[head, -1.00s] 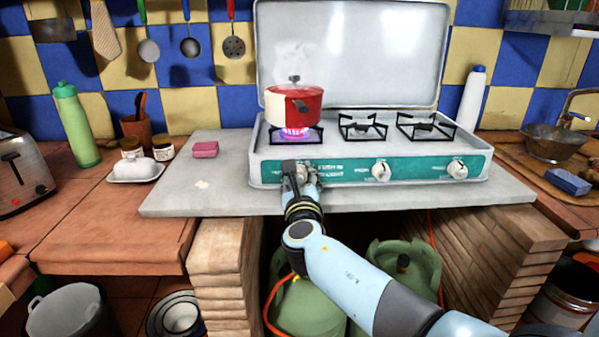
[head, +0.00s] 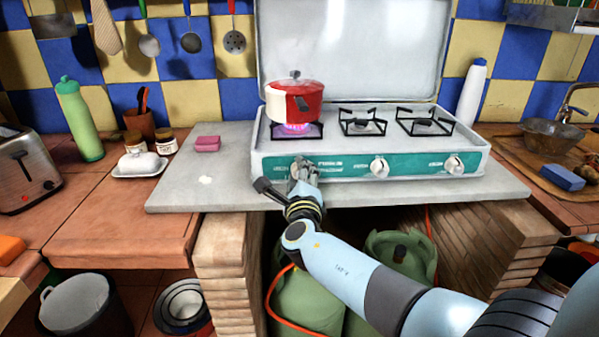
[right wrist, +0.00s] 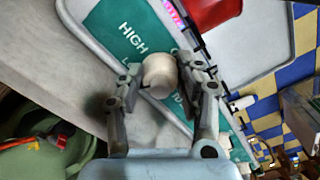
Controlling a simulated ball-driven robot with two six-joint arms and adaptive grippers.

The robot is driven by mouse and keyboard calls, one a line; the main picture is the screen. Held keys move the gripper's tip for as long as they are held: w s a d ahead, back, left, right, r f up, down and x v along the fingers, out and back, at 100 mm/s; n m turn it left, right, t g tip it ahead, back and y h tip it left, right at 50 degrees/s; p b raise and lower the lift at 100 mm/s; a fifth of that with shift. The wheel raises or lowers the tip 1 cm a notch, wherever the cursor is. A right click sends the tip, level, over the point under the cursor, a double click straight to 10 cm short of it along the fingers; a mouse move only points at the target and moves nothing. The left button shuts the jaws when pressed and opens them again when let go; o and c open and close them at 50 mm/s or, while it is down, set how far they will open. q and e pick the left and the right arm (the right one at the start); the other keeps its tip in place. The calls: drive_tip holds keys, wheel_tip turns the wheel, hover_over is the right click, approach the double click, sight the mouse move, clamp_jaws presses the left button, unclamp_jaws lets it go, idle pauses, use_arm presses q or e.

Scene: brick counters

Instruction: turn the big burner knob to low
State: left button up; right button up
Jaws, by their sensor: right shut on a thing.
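The white stove (head: 258,165) has a teal front panel with three white knobs. My right gripper (head: 302,172) is at the leftmost knob, below the lit burner (head: 296,128). In the right wrist view the white knob (right wrist: 159,76) sits between the two fingers of my right gripper (right wrist: 160,84), which is shut on it. The word HIGH shows on the panel beside the knob, and other lettering is partly hidden by the fingers. In the head view the gripper covers most of this knob. My left gripper is not in view.
A red and white pot (head: 294,103) stands over the purple-blue flame. The middle knob (head: 379,167) and right knob (head: 454,165) are apart from my gripper. A pink sponge (head: 207,144) lies on the grey slab (head: 185,185). Green gas bottles (head: 400,255) stand below.

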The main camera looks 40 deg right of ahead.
idle(0.5)
drive_tip(key=o, duration=1.1)
drive_tip(key=shift+o, duration=0.2)
drive_tip(key=v, duration=1.2)
